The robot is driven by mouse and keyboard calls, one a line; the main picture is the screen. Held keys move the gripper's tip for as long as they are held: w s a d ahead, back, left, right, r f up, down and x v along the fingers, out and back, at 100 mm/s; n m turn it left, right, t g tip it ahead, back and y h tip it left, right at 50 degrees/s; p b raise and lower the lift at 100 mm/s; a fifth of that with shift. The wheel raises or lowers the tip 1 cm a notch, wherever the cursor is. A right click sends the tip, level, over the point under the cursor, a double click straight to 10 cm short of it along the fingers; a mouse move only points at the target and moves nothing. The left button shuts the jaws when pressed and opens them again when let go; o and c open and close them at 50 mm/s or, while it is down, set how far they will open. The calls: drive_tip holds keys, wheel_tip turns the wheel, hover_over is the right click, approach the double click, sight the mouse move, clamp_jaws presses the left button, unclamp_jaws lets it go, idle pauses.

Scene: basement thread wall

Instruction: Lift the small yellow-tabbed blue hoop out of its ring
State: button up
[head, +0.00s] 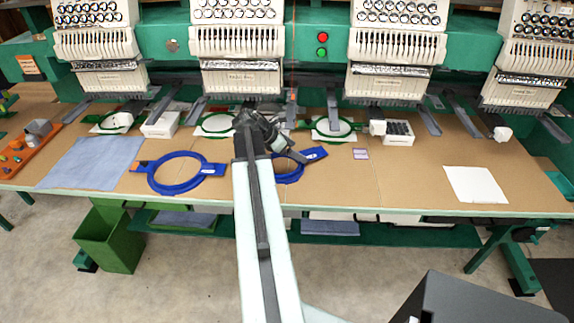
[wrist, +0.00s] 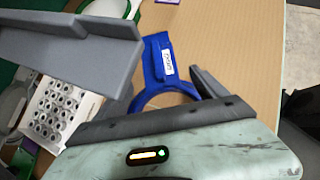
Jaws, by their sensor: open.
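A blue hoop (head: 290,175) lies flat on the table, partly hidden behind my arm. Its blue tab with a white label points right, and in the wrist view the hoop (wrist: 163,98) shows between my fingers, its lower part hidden by my gripper body. My gripper (head: 282,146) is open and empty, over or just beside this hoop; I cannot tell its height. A second, fully visible blue hoop (head: 152,183) lies to the left, with an orange piece at its left end. No yellow tab is clear on either hoop.
A blue cloth (head: 90,162) lies at the left and a white sheet (head: 475,185) at the right. Green-and-white hoops (head: 333,128) and a white box (head: 398,133) stand along the back, under the embroidery machine heads (head: 396,47). The front middle right is clear.

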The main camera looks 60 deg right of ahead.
drive_tip(key=b+x, duration=0.3)
drive_tip(key=x, duration=0.1)
drive_tip(key=shift+s+d+f, duration=0.1)
drive_tip(key=shift+d+f, duration=0.05)
drive_tip(key=shift+f, duration=0.2)
drive_tip(key=shift+s+d, duration=0.15)
drive_tip(key=shift+r, duration=0.1)
drive_tip(key=c, duration=1.6)
drive_tip(key=p+v, duration=0.2)
drive_tip(key=v, duration=0.1)
drive_tip(key=shift+d+r+p, duration=0.1)
drive_tip(key=shift+r+p, duration=0.1)
drive_tip(key=shift+p, duration=0.1)
drive_tip(key=shift+c, duration=0.2)
drive_tip(key=w+a+r+p, duration=0.5)
drive_tip(key=w+a, duration=0.2)
drive_tip(key=a, duration=0.2)
drive_tip(key=shift+w+a+r, duration=0.2)
drive_tip(key=shift+w+r, duration=0.1)
drive_tip(key=shift+w, duration=0.1)
